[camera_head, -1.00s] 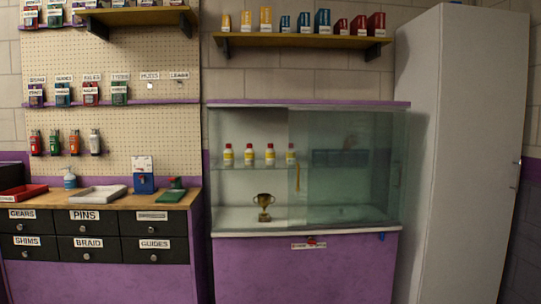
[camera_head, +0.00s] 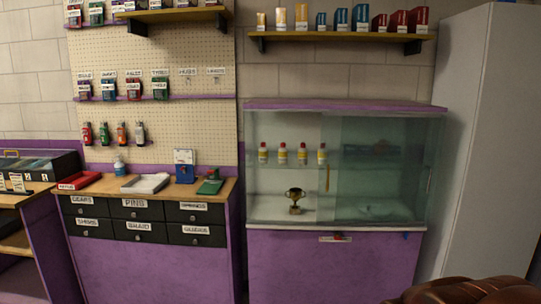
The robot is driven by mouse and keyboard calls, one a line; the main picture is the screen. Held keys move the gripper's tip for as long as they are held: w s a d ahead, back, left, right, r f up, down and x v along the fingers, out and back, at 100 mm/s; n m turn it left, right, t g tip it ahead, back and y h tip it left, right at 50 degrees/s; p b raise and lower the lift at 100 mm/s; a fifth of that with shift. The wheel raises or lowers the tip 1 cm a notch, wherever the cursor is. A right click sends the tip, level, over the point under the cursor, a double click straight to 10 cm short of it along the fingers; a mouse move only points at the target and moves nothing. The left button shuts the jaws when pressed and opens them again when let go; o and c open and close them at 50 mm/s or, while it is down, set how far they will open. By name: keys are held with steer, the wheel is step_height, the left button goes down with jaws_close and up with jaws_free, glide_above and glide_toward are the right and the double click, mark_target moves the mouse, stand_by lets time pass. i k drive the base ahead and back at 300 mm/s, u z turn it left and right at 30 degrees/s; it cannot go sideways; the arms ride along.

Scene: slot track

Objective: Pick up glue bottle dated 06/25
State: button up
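Three white glue bottles with red caps and yellow labels stand in a row on the upper shelf of the glass display cabinet (camera_head: 338,232): a left bottle (camera_head: 263,153), a middle bottle (camera_head: 282,153) and a right bottle (camera_head: 302,154). Another like bottle (camera_head: 321,154) stands at the edge of the sliding glass pane (camera_head: 375,170). The dates on the labels are too small to read. The left part of the cabinet front looks uncovered; the pane covers the right part. My gripper is not in view.
A gold trophy (camera_head: 295,201) stands on the cabinet floor below the bottles. A workbench (camera_head: 222,188) with trays and labelled drawers is at the left. A tall grey locker (camera_head: 485,150) stands at the right. A brown leather-like object (camera_head: 450,291) shows at the bottom right.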

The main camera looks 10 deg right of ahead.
mark_target(303, 152)
steer(key=u, duration=1.4)
steer(key=i, duration=3.55)
steer(key=z, duration=2.75)
